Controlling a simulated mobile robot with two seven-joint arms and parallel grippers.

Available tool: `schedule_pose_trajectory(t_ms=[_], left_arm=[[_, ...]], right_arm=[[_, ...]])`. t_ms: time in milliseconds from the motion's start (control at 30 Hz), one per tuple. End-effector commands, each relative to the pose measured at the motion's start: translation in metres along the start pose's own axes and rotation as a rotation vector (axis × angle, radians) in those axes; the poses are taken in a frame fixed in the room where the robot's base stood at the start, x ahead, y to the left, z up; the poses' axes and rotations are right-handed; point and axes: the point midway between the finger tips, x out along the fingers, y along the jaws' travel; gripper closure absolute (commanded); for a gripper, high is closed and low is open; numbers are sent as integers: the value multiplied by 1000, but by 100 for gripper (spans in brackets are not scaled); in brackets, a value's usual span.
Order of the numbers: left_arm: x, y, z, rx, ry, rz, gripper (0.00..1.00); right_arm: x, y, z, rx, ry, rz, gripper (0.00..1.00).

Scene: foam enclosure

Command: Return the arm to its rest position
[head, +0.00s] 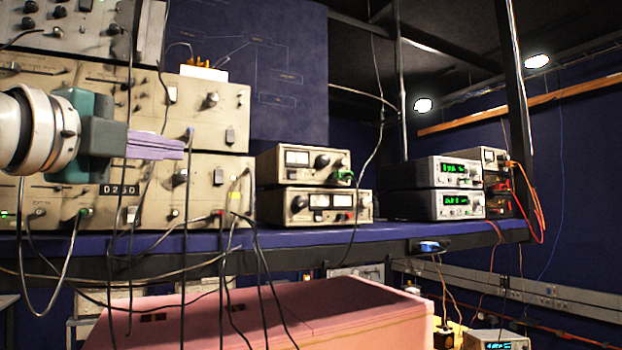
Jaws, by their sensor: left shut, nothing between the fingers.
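My left gripper (178,147) comes in from the left edge, with a white and teal wrist and lilac fingers. Its fingers are shut with nothing between them. It points right, in front of the beige rack instruments (215,112), and covers part of their panels. I cannot tell how far it is from the panels. My right gripper is not in view.
A blue bench shelf (400,232) bears beige meter units (315,205) and green-display supplies (450,205). Black cables hang below my gripper. A pink box (330,310) stands below the shelf. A dark post (517,100) rises at the right.

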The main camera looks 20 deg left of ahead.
Motion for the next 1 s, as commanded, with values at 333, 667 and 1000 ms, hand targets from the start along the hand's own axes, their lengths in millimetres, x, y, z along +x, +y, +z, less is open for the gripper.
schedule_pose_trajectory(t_ms=[333, 667, 1000], left_arm=[[-3, 43, -15, -157, -2, 161, 100], [-146, 216, -104, -916, -390, 922, 100], [-261, 244, -146, -1208, -820, 1191, 100]], right_arm=[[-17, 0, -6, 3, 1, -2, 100], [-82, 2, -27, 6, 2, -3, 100], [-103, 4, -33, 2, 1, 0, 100]])
